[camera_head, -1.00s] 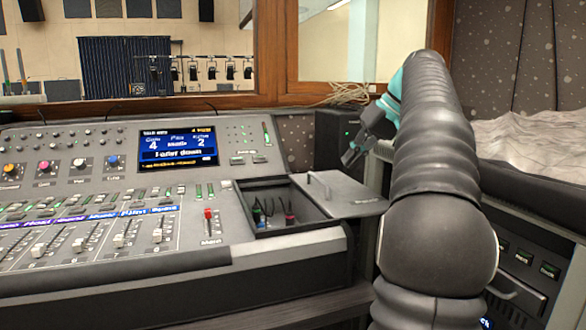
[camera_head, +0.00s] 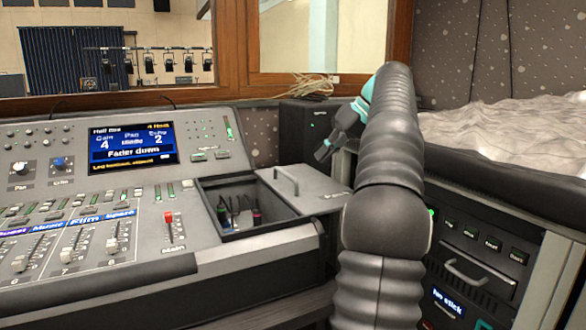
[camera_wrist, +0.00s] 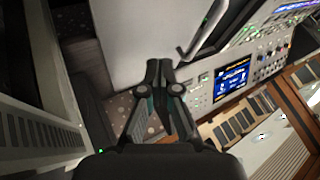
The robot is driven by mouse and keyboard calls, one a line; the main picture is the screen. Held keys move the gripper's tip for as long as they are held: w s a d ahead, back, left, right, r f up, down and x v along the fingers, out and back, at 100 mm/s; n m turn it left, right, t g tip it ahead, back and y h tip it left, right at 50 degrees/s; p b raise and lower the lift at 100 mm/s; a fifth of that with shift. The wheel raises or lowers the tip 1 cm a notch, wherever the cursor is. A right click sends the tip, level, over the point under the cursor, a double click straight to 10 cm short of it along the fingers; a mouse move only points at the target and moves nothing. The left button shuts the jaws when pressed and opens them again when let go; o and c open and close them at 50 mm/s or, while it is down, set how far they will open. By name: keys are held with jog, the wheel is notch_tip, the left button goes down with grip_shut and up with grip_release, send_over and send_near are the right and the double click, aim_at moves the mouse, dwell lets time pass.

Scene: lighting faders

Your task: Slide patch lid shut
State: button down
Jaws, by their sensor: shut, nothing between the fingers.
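The patch lid (camera_head: 306,190) is a flat grey panel with a bar handle (camera_head: 286,180) near its left end. It is slid to the right, and its right part overhangs the console's side. The patch bay (camera_head: 238,207) is open at its left, with several cables and plugs inside. My gripper (camera_head: 323,151) is shut and empty, above and behind the lid's right part, apart from it. In the wrist view my gripper (camera_wrist: 163,64) shows closed fingertips in front of the pale lid (camera_wrist: 140,32), with the handle (camera_wrist: 199,38) to their upper right.
The mixing console (camera_head: 130,262) carries several faders, a red-capped one (camera_head: 168,218) left of the bay, and a lit screen (camera_head: 132,143). A black box (camera_head: 305,125) stands behind the lid. A rack (camera_head: 480,255) with a handled drawer stands at the right.

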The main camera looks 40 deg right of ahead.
aim_at(299, 181)
jog(key=b+x, duration=0.1)
jog(key=x, duration=0.4)
jog(key=shift+a+f, duration=0.1)
jog(key=a, duration=0.2)
jog(key=w+a, duration=0.1)
jog(key=shift+r+b, duration=0.3)
jog(key=shift+b, duration=0.05)
jog(key=shift+a+r, duration=0.1)
jog(key=shift+a, duration=0.35)
